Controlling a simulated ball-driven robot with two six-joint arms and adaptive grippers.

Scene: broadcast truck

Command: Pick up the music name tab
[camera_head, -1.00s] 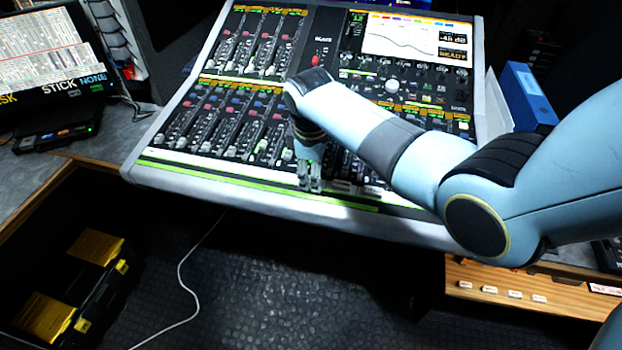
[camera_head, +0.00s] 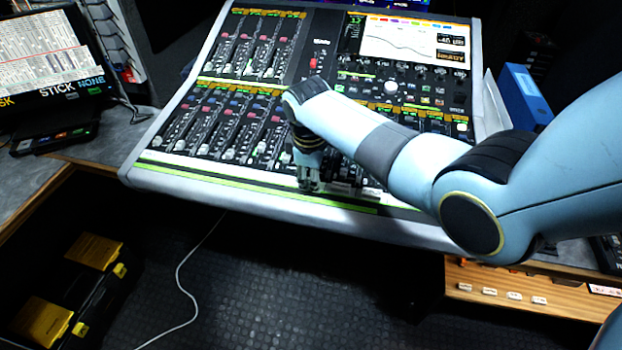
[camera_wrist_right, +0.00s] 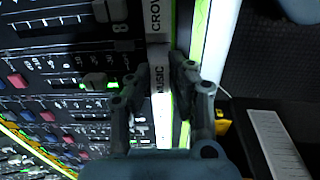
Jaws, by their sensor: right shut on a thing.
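The music name tab (camera_wrist_right: 159,92) is a small white tab with black lettering "MUSIC" in the right wrist view, between my right gripper's fingers. My right gripper (camera_wrist_right: 158,75) is shut on it. In the head view my right gripper (camera_head: 308,186) points down at the front edge of the mixing console (camera_head: 235,192), and the tab itself is hidden there. A second white tab reading "CROW…" (camera_wrist_right: 158,18) lies just beyond the music tab in the wrist view. My left gripper is not in view.
The console's faders and knobs lie behind my gripper, with a green strip (camera_head: 215,178) along its front edge. A blue binder (camera_head: 524,95) stands at right. A black and yellow case (camera_head: 75,295) and a white cable (camera_head: 183,285) are on the floor.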

